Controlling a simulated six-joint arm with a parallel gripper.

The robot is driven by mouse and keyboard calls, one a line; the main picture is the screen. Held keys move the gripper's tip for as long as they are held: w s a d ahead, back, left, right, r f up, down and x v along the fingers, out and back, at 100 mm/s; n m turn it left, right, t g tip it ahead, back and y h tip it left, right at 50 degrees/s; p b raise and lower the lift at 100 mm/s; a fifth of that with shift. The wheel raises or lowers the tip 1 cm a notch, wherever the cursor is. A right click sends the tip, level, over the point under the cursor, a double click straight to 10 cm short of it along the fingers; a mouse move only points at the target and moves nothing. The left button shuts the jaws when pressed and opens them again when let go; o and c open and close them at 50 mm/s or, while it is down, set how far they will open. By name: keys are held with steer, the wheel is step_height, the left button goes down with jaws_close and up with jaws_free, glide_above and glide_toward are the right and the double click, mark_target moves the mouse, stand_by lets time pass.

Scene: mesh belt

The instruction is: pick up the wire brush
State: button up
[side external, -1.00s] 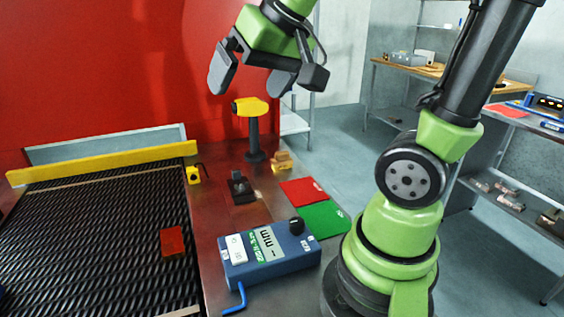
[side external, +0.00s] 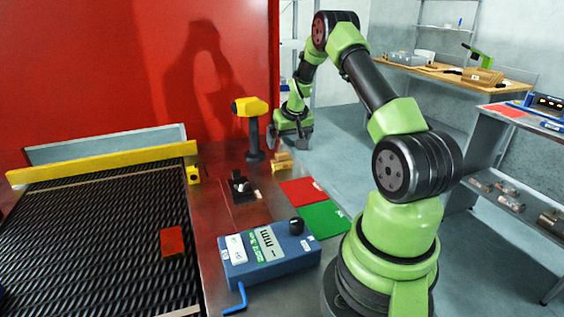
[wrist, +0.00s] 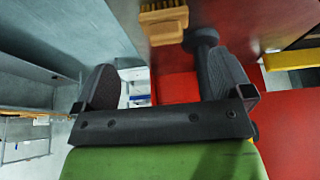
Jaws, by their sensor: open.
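The wire brush (side external: 282,164), a small tan and yellow block, sits at the far right edge of the metal table in the side view. In the wrist view the wire brush (wrist: 163,22) shows bristles at the top, beyond the fingertips. My gripper (side external: 289,143) is low, just behind and above the brush in the side view. In the wrist view my gripper (wrist: 158,75) has its two dark fingers wide apart with nothing between them. The brush is apart from the fingers, its far side partly hidden.
A yellow-headed tool on a dark post (side external: 254,125) stands close left of my gripper. A dark fixture (side external: 240,188), red mat (side external: 303,191), green mat (side external: 325,219) and blue meter box (side external: 268,251) lie nearer. The mesh belt (side external: 95,245) is left, with a red block (side external: 172,241).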

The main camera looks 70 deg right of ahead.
mark_target(282, 152)
steer(key=shift+w+x, duration=0.2)
steer(key=shift+x, duration=1.7)
steer(key=shift+w+x, duration=0.2)
steer(key=shift+x, duration=1.7)
steer(key=shift+a+r, duration=0.1)
steer(key=shift+r, duration=0.05)
steer(key=c, duration=1.1)
step_height(282, 152, up, 10)
